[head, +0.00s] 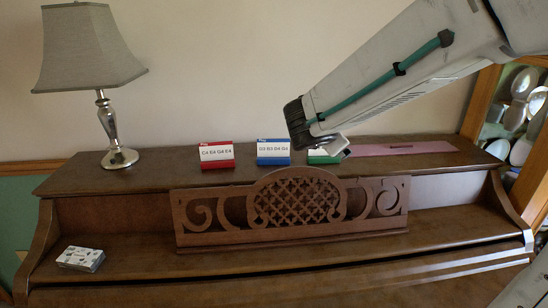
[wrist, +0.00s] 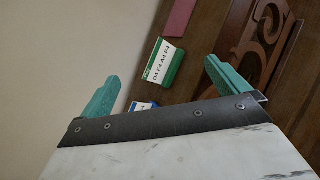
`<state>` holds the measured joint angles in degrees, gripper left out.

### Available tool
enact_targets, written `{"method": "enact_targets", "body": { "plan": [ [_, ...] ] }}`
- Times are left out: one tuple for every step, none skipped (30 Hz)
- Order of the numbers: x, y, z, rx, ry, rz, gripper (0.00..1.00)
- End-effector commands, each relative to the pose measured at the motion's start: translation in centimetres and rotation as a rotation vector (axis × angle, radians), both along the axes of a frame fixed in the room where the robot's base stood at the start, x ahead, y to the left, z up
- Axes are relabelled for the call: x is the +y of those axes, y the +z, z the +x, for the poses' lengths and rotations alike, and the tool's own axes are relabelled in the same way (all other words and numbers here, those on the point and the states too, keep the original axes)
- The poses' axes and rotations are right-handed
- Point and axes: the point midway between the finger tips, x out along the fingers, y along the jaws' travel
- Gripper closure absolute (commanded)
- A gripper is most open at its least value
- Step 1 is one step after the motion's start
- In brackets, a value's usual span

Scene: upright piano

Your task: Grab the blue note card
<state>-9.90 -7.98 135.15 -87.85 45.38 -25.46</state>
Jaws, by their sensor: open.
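The blue note card (head: 273,161) stands upright on the piano top, with a white printed face above a blue base. In the wrist view only a small piece of the blue card (wrist: 142,106) shows, mostly hidden by my gripper's body. My gripper (head: 336,147) is to the right of the blue card in the head view, in front of the green note card (head: 321,159) and partly covering it. In the wrist view my gripper's fingers (wrist: 161,70) are wide apart and empty, and the green card (wrist: 165,64) shows between them.
A red note card (head: 217,163) stands left of the blue one. A lamp (head: 119,157) is further left. A pink strip (head: 415,148) lies on the right of the piano top. A carved music stand (head: 205,239) rises in front. A card stack (head: 80,258) lies lower left.

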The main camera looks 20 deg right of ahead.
Motion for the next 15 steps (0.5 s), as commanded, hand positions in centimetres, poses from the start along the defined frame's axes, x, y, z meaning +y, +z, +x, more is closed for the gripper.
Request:
{"method": "enact_targets", "body": {
  "plan": [
    [1.7,-0.9,2.5,0.047,0.126,-0.098,0.0],
    [2.7,-1.3,3.8,0.072,0.202,-0.157,0.0],
    [4.1,-1.9,5.4,0.103,0.298,-0.232,0.0],
    [5.0,-2.4,6.4,0.125,0.362,-0.283,0.0],
    [6.0,-3.0,7.3,0.145,0.423,-0.329,0.0],
    [7.1,-3.6,8.3,0.169,0.493,-0.384,0.0],
    [7.9,-4.0,8.9,0.184,0.54,-0.42,0.0],
    [8.5,-4.5,9.3,0.198,0.581,-0.452,0.0],
    [9.3,-5.0,9.8,0.213,0.627,-0.487,0.0],
    [9.8,-5.3,10.1,0.222,0.654,-0.508,0.0],
    [10.1,-5.5,10.4,0.228,0.675,-0.526,0.0],
    [10.4,-5.8,10.7,0.235,0.697,-0.544,0.0],
    [10.5,-6.0,10.9,0.239,0.706,-0.552,0.0],
    [10.6,-6.1,11.2,0.242,0.714,-0.558,0.0],
    [10.6,-6.3,11.6,0.243,0.719,-0.562,0.0]
  ]
}}
